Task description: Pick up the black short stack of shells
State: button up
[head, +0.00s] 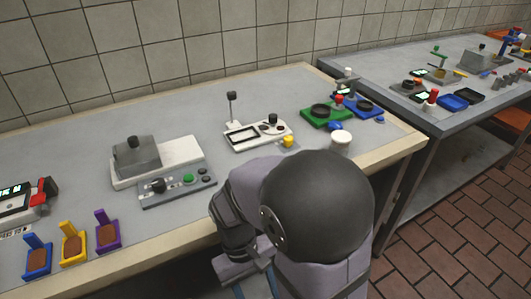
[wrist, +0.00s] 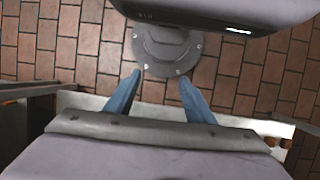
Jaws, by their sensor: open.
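I cannot pick out a black short stack of shells for sure. A dark round piece (head: 321,109) sits on a green tray (head: 313,121) at the table's back right, and another dark round piece (head: 365,105) sits on a blue tray beside it. Both are small in the head view. My gripper (wrist: 160,77) is open and empty, its blue fingers apart above the brick floor and my own base. In the head view it is mostly hidden below the table's front edge, far from these pieces.
The table holds a grey block machine (head: 136,157), a control box (head: 178,187), a white device (head: 258,133), a white cup (head: 341,143) and a yellow block (head: 288,141). Blue, yellow and purple holders with brown discs (head: 106,231) stand front left. A second table (head: 440,110) stands right.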

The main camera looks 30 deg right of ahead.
jog(key=w+d+r+n+g+h+p, duration=0.1)
jog(key=r+n+h+p, duration=0.15)
jog(key=r, duration=0.25)
jog(key=w+d+r+n+h+p, duration=0.1)
jog(key=r+n+h+p, duration=0.15)
jog(key=r, duration=0.25)
jog(key=w+d+r+n+g+h+p, duration=0.1)
jog(key=w+d+r+n+h+p, duration=0.15)
jog(key=r, duration=0.25)
jog(key=w+r+n+t+h+p, duration=0.1)
jog(key=w+r+n+t, duration=0.1)
jog(key=w+n, duration=0.1)
jog(key=w+r+n+t+h+p, duration=0.2)
jog(key=w+n, duration=0.1)
jog(key=w, duration=0.3)
jog(key=w+a+r+n+t+h+p, duration=0.1)
jog(key=w+r+n+t+h, duration=0.1)
jog(key=w+n, duration=0.2)
jog(key=shift+w+a+r, duration=0.1)
jog(key=shift+w+r, duration=0.1)
jog(key=shift+w, duration=0.25)
jog(key=shift+w+n, duration=0.25)
jog(key=shift+w, duration=0.05)
jog(key=shift+p+x, duration=1.05)
jog(key=shift+x, duration=2.65)
jog(key=shift+w, duration=0.15)
jog(key=c, duration=1.1)
